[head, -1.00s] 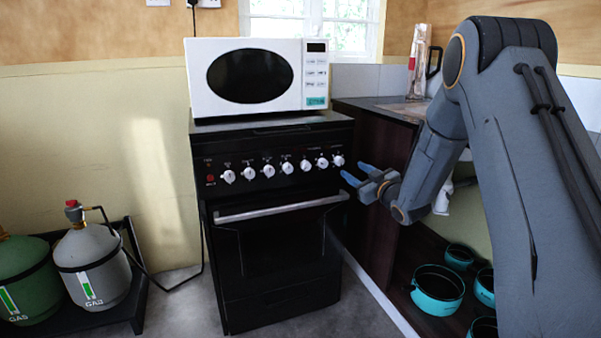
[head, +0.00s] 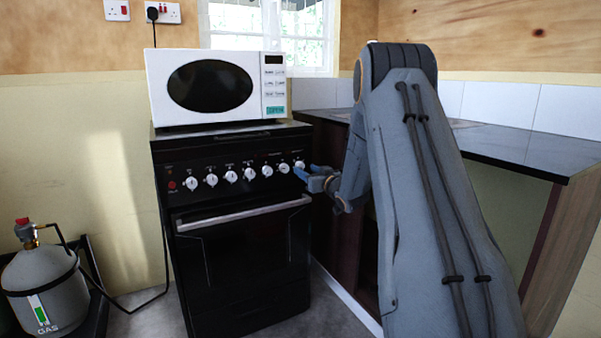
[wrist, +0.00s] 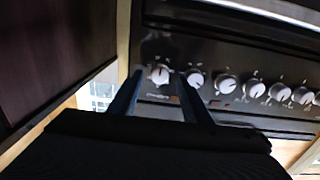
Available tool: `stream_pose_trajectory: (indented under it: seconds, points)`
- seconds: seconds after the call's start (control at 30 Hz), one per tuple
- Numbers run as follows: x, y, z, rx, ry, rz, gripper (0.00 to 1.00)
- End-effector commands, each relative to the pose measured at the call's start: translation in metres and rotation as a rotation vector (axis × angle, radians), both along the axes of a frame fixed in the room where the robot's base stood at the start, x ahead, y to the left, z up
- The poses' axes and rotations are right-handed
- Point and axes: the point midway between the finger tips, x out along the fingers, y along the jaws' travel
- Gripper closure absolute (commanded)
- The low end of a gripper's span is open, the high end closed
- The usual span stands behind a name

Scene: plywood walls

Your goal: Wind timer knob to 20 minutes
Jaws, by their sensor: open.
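The black cooker (head: 240,260) has a row of several white knobs along its front panel. The rightmost knob (head: 299,165) is closest to my gripper (head: 307,173). My gripper is open, with blue fingers just in front of and slightly below that knob. In the wrist view, the same end knob (wrist: 160,73) shows between the tips of my two open fingers (wrist: 158,80). I cannot tell whether they touch it. Panel labels and the knob's setting are too small to read, so I cannot tell which knob is the timer.
A white microwave (head: 215,88) stands on the cooker. The oven handle (head: 243,214) runs below the knobs. A dark counter (head: 500,142) stands to the right of the cooker, close to my arm. A gas cylinder (head: 42,290) stands at the left.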

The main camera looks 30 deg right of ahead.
Motion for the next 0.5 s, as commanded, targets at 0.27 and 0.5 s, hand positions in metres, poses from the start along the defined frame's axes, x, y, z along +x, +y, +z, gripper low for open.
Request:
stream_pose_trajectory:
  seconds: [0.27,0.5]
  points:
    - [0.025,0.001,-0.001,0.001,0.0,0.0,0.56]
    - [0.027,0.001,0.0,0.0,0.0,-0.001,0.56]
